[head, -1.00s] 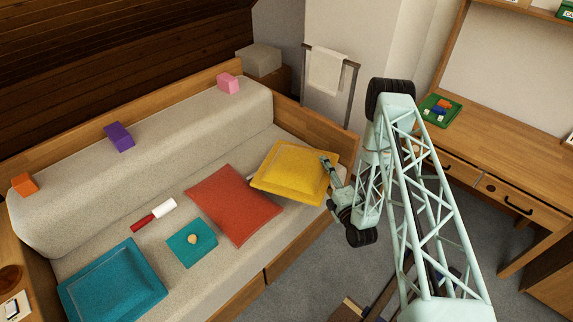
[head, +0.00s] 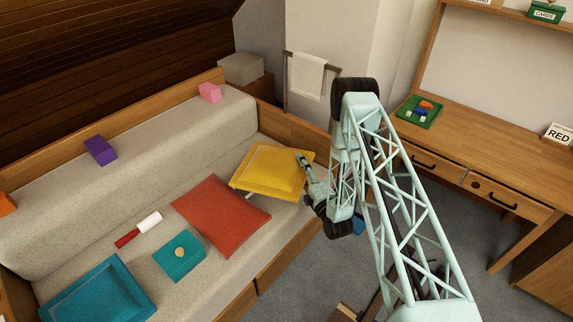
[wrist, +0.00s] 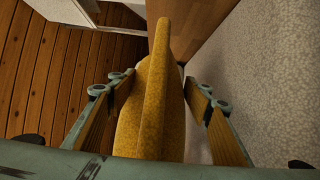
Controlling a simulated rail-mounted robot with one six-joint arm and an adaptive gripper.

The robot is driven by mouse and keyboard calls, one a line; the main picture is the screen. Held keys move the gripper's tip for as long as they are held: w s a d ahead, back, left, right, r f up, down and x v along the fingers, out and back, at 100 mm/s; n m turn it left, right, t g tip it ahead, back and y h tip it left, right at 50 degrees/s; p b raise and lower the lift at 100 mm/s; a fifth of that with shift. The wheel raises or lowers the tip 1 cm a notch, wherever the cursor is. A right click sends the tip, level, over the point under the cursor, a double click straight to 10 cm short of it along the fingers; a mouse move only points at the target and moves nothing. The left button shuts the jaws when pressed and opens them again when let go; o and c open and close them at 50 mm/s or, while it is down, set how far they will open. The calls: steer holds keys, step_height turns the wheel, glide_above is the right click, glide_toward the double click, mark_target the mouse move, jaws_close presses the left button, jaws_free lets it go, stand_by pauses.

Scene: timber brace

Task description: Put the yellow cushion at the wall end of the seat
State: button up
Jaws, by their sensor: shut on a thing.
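My gripper (head: 306,164) is shut on the right edge of the yellow cushion (head: 268,171). In the wrist view the cushion (wrist: 153,105) shows edge-on between the two fingers (wrist: 157,108). In the head view the cushion is over the right end of the pale seat (head: 140,258), near the wooden end board (head: 290,132). I cannot tell whether its underside touches the seat. A red cushion (head: 220,214) lies on the seat just left of it.
Purple (head: 100,150) and pink (head: 210,92) blocks sit on the backrest. A towel rail (head: 308,76) stands beyond the end board; a desk (head: 480,160) is right.

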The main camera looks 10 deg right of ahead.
steer(key=w+a, duration=0.1)
steer(key=w, duration=0.1)
steer(key=w+a+b, duration=0.1)
steer(key=w, duration=0.2)
steer(key=w+a, duration=0.1)
steer(key=w, duration=0.2)
steer(key=shift+w+a+f+b, duration=0.25)
steer(key=shift+a+f+b, duration=0.1)
steer(key=shift+a+f, duration=0.05)
steer(key=shift+f+b, duration=0.6)
steer(key=shift+f, duration=1.55)
steer(key=o, duration=0.6)
steer(key=shift+o, duration=0.7)
steer(key=shift+r, duration=0.1)
